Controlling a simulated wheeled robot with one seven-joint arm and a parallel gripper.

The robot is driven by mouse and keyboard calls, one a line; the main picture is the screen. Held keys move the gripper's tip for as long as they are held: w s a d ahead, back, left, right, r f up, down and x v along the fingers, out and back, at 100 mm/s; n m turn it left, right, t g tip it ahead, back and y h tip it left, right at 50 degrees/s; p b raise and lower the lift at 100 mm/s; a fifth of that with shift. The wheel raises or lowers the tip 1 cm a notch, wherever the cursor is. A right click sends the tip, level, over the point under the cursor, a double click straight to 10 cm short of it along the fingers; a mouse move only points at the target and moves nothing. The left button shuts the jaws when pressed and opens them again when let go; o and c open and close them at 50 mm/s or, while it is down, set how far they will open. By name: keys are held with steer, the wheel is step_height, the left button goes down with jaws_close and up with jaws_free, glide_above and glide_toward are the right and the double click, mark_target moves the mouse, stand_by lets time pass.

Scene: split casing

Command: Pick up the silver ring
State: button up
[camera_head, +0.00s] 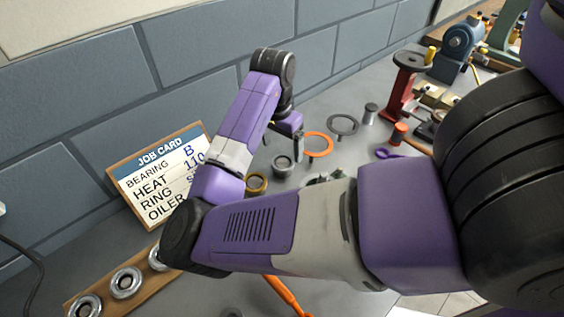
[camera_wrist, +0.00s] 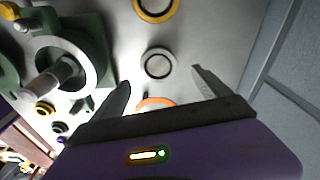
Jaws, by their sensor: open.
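The silver ring (camera_wrist: 158,51) lies on the grey bench in the wrist view, ahead of my fingertips and roughly centred between them. In the head view the silver ring (camera_head: 283,173) sits below my gripper, between a gold ring and an orange ring. My gripper (camera_head: 286,142) points down over the bench. In the wrist view my gripper (camera_wrist: 160,80) has its two fingers wide apart, with nothing held between them. Whether the fingers are level with the ring is hard to tell.
A gold ring (camera_head: 256,191) and an orange ring (camera_head: 330,149) lie on either side. A dark grey ring (camera_head: 353,124) is farther back. A green housing with a shaft (camera_wrist: 95,45) stands close on the left in the wrist view. A job card (camera_head: 150,178) leans on the wall.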

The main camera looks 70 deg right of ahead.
mark_target(283, 163)
steer(key=shift+a+f+p, duration=0.1)
steer(key=shift+f+p, duration=0.2)
steer(key=shift+f, duration=1.95)
steer(key=c, duration=1.6)
steer(key=shift+r, duration=0.1)
